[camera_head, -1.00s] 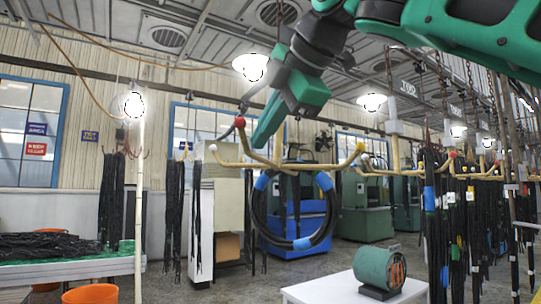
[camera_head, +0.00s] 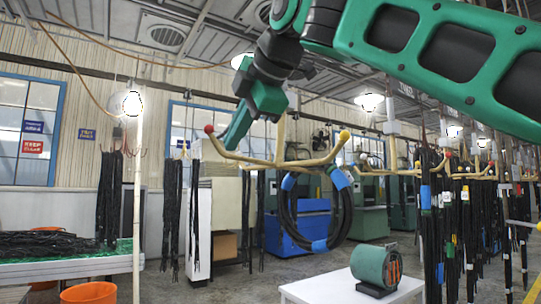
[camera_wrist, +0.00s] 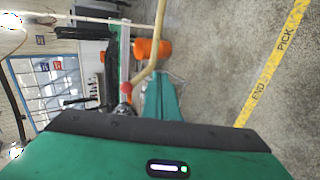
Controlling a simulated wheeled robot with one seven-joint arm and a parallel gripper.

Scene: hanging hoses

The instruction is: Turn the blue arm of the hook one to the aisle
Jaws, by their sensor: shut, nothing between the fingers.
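The near yellow hook (camera_head: 283,158) hangs with its arms spread. One arm ends in a red ball (camera_head: 209,128) at left, another in a yellow ball (camera_head: 344,134) at right. I cannot make out a blue ball. A black hose coil (camera_head: 292,215) with blue bands hangs from the hook. My gripper (camera_head: 228,142) is shut and empty, its green fingers pointing down beside the red-tipped arm. In the wrist view the closed fingers (camera_wrist: 162,95) are just right of the red ball (camera_wrist: 126,87); I cannot tell whether they touch the arm.
A white table (camera_head: 330,292) with a green drum (camera_head: 376,267) stands below right. More yellow hooks with black hoses (camera_head: 433,220) crowd the right. A white pole (camera_head: 138,200) and an orange bin (camera_head: 88,293) are at left. A yellow floor line (camera_wrist: 270,75) crosses the wrist view.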

